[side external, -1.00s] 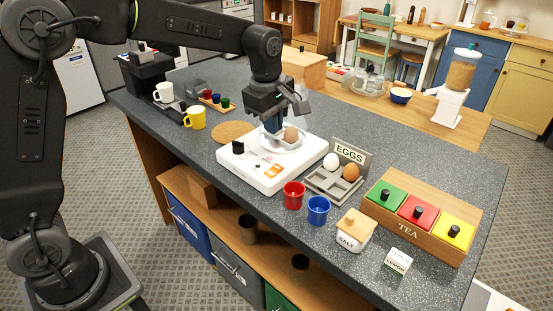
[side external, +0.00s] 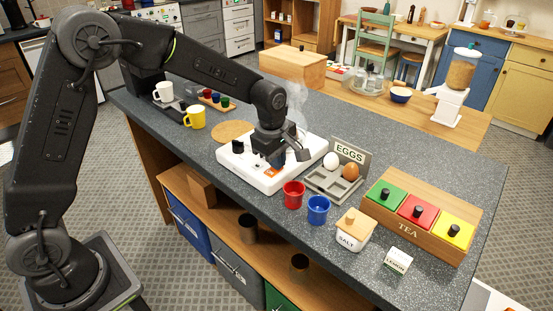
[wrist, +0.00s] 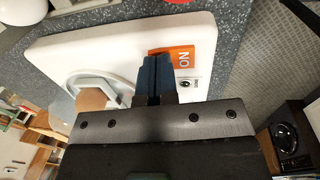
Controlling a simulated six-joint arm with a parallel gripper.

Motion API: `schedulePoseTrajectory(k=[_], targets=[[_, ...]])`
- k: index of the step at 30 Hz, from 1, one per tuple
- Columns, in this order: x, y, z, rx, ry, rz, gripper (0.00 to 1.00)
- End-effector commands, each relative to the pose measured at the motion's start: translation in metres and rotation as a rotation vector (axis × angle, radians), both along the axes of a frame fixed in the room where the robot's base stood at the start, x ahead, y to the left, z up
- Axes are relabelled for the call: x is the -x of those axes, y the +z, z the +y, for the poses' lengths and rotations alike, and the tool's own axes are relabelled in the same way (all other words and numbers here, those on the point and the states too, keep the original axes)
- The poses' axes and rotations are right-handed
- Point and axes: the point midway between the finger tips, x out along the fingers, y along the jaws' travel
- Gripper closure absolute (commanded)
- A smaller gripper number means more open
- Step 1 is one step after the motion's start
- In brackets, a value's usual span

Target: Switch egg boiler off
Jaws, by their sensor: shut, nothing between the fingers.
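The white egg boiler (side external: 240,166) stands on the dark speckled counter, with a black knob (side external: 238,147) on its left side. In the wrist view its white top (wrist: 100,45) carries an orange label (wrist: 183,58) reading ON, seen upside down, with a small round dark part (wrist: 185,83) beside it. My gripper (side external: 276,160) is over the boiler's front part in the side view. Its blue fingers (wrist: 157,62) are shut together, empty, right beside the label; contact cannot be told.
A grey egg tray (side external: 325,183) with a white and a brown egg is to the boiler's right. Red (side external: 293,194) and blue (side external: 318,210) cups stand near the front edge. A yellow mug (side external: 195,117) and cork mat (side external: 232,131) are to the left.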

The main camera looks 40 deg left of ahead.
Motion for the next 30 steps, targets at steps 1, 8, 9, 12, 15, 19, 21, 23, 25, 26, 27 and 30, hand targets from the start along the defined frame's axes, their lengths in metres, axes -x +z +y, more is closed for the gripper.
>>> schedulePoseTrajectory(k=[1, 8, 9, 12, 15, 19, 21, 23, 25, 26, 27, 30], targets=[[0.000, 0.000, 0.000, 0.000, 0.000, 0.000, 1.00], [-0.001, -0.005, 0.000, 0.000, 0.000, 0.001, 1.00], [-0.001, -0.005, 0.000, 0.000, 0.000, 0.002, 1.00], [0.000, -0.006, 0.000, 0.000, 0.000, 0.003, 1.00], [0.002, -0.005, 0.000, -0.001, -0.001, 0.004, 1.00], [0.008, -0.004, 0.000, -0.001, -0.001, 0.008, 1.00], [0.011, -0.003, 0.000, -0.001, -0.001, 0.007, 1.00], [0.014, -0.002, 0.000, -0.001, -0.001, 0.006, 1.00], [0.015, -0.001, 0.000, -0.001, -0.001, 0.006, 1.00], [0.015, -0.001, 0.000, -0.001, -0.001, 0.005, 1.00], [0.015, -0.001, 0.000, -0.001, -0.001, 0.005, 1.00], [0.015, 0.000, 0.000, 0.000, 0.000, 0.003, 1.00]])
